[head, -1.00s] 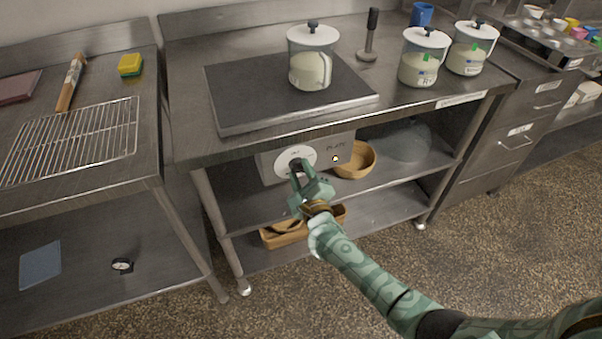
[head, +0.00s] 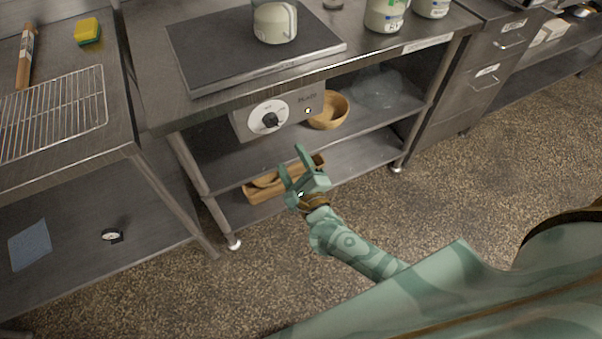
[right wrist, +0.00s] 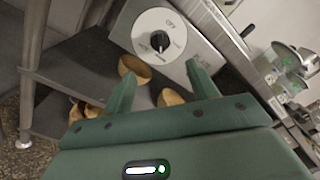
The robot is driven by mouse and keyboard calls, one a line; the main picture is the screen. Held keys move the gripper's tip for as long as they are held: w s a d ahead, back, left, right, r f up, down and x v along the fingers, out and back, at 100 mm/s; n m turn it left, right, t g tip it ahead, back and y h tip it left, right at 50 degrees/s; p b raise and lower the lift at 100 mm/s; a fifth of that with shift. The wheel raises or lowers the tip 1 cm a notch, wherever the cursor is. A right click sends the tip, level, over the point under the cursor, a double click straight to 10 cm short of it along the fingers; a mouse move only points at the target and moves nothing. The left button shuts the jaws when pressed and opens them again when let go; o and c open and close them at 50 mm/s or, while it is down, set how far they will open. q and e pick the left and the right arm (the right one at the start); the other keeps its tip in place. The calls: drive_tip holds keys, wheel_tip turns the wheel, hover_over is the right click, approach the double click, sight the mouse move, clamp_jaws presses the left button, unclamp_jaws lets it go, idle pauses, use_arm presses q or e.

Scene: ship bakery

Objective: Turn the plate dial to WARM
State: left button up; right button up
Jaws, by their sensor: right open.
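The plate dial is a black knob (head: 269,119) on a round white face, on the grey control panel (head: 292,103) under the front edge of the steel counter. In the right wrist view the dial face (right wrist: 173,22) shows "OFF" at its upper edge, and the knob (right wrist: 159,41) is in full view. Other markings are too small to read, so I cannot tell the setting. My right gripper (head: 292,158) is open and empty, below and apart from the dial. In the right wrist view its fingers (right wrist: 160,72) point toward the panel. My left gripper is out of view.
A small light (head: 308,111) glows beside the dial. The dark hot plate (head: 215,60) bears a lidded pot (head: 275,23). Wooden bowls (head: 329,110) and a wooden tray (head: 262,192) sit on the shelves below. The floor before the counter is clear.

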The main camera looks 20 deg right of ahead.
drive_tip(key=s, duration=0.4)
drive_tip(key=shift+s+f, duration=0.15)
drive_tip(key=shift+s, duration=0.15)
